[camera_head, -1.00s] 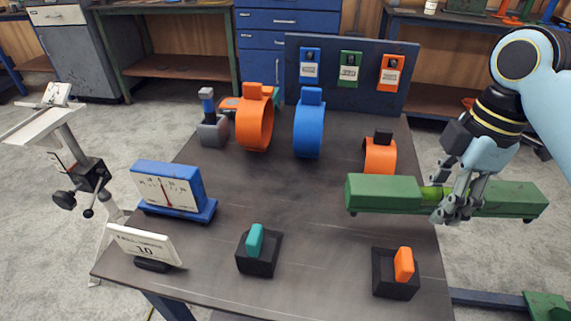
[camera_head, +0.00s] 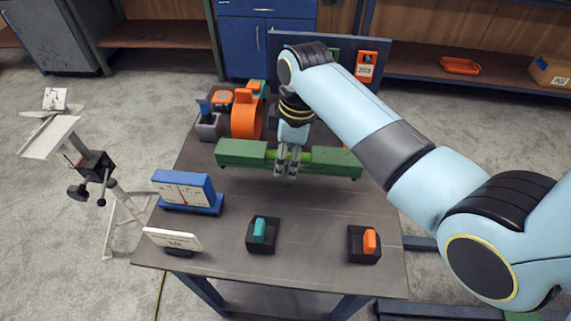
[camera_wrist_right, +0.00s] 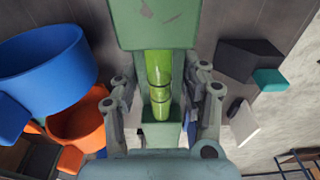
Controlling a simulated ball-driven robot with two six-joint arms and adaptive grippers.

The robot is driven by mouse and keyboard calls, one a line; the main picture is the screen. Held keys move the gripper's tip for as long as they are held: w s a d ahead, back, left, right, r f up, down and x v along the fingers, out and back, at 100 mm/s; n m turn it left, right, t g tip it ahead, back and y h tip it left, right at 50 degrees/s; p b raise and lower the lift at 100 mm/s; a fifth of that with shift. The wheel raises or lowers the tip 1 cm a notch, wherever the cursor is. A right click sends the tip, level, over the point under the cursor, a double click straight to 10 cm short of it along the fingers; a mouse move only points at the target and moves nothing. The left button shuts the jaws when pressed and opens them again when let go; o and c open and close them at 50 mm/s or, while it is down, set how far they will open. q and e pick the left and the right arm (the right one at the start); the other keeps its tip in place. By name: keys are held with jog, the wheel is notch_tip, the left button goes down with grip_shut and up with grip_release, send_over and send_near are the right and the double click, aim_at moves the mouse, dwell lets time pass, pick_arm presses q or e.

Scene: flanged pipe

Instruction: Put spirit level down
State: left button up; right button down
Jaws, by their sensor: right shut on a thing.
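The spirit level is a long green bar (camera_head: 336,161) with a bright green vial section in its middle. My right gripper (camera_head: 287,166) is shut on it near that middle, and the bar lies crosswise over the table. In the right wrist view the level (camera_wrist_right: 160,30) runs between the fingers, with the vial (camera_wrist_right: 160,82) in plain sight. Its height above the table is hard to judge. The table (camera_head: 310,212) is dark, with a bare stretch in front of the level. My left gripper is in neither view.
An orange ring clamp (camera_head: 246,117) stands behind the level. A blue gauge (camera_head: 187,191) and a white display (camera_head: 173,240) stand at the left. A teal switch (camera_head: 260,230) and an orange switch (camera_head: 370,242) sit near the front edge. A tool board (camera_head: 366,68) stands at the back.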

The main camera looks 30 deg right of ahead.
aim_at(286, 185)
notch_tip(286, 185, down, 7)
jog(key=shift+r, duration=0.15)
jog(key=shift+b, duration=0.3)
jog(key=c, duration=0.7)
grip_release()
jog(key=shift+o, duration=0.2)
jog(key=r, duration=0.4)
jog(key=r+p, duration=0.1)
jog(key=r, duration=0.3)
jog(key=s+d+r, duration=0.1)
jog(key=r, duration=0.3)
jog(key=shift+d, duration=0.1)
jog(key=shift+f, duration=0.1)
